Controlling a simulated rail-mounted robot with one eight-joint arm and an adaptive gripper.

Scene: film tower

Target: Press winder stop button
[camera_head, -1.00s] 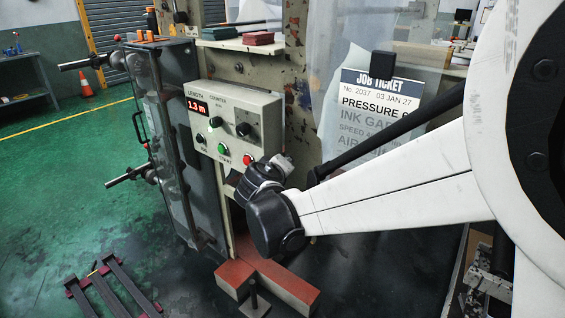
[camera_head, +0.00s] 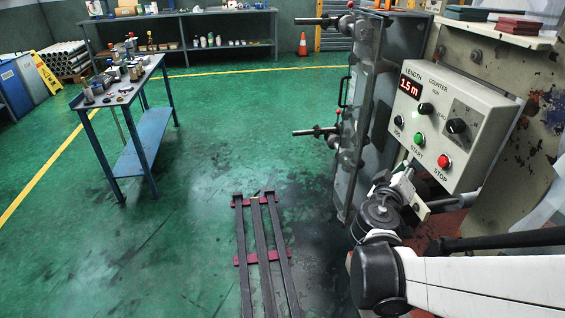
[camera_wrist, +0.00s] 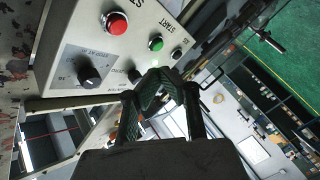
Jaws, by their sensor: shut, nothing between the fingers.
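The red stop button (camera_head: 443,161) is at the lower right of the winder's pale control panel (camera_head: 470,100), above the word STOP. It also shows at the upper left of the wrist view (camera_wrist: 117,23). The green start button (camera_head: 418,139) is to its left. My gripper (camera_wrist: 158,76) is shut and empty, with its fingertips below the green button in the wrist view and apart from the red one. In the head view my gripper is partly hidden, low and left of the panel; I cannot tell its distance to the panel.
The panel also has black knobs (camera_head: 456,126) and a red length display (camera_head: 410,87) reading 1.5 m. Metal shafts (camera_head: 318,131) stick out at the machine's left. A dark rail frame (camera_head: 262,258) lies on the floor. A blue table (camera_head: 140,140) stands farther left, with open floor between.

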